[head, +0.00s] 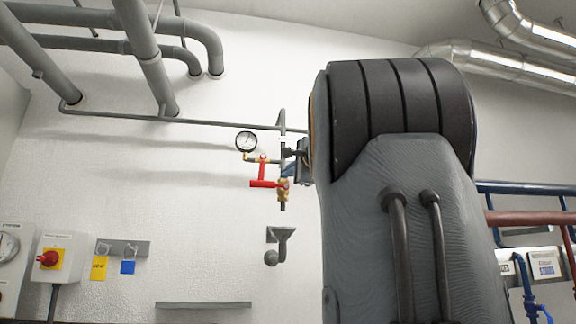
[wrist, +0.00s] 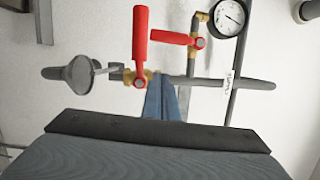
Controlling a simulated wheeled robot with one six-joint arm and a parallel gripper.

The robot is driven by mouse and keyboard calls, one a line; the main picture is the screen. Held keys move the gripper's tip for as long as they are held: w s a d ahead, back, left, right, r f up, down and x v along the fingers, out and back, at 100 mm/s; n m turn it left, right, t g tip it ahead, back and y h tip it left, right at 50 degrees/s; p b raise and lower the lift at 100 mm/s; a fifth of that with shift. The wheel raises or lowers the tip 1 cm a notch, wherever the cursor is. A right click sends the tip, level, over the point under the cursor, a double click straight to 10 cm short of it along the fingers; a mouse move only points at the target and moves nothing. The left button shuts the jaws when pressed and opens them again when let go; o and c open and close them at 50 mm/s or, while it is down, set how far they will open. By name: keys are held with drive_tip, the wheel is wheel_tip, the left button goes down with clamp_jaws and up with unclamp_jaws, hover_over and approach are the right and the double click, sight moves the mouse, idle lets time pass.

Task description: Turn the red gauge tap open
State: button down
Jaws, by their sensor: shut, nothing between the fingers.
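The round gauge (head: 246,141) is on a short branch off a vertical pipe on the wall. The red gauge tap handle (head: 262,167) hangs down, crosswise to this branch. In the wrist view, which is turned sideways, the gauge tap handle (wrist: 170,37) points left from its branch. A second red tap handle (head: 264,184) is lower and lies horizontal, with a brass body (wrist: 139,78) in the wrist view. My gripper (wrist: 165,80) is shut and empty. Its blue fingers overlap the pipe between the two taps; contact cannot be told. In the head view my gripper (head: 287,171) is partly hidden.
A drain funnel (head: 280,236) is on the wall below the lower tap. A grey pipe (head: 185,121) runs along the wall above. A switch box (head: 52,258) and hanging tags (head: 100,266) are at lower left. Bare wall lies left of the taps.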

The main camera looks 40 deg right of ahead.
sight(262, 167)
drive_tip(key=w+a+p, duration=0.1)
drive_tip(key=w, duration=0.1)
drive_tip(key=w+a+p, duration=0.1)
drive_tip(key=w, duration=0.1)
drive_tip(key=shift+a+r, duration=0.15)
drive_tip(key=shift+a, duration=0.25)
drive_tip(key=shift+s, duration=0.1)
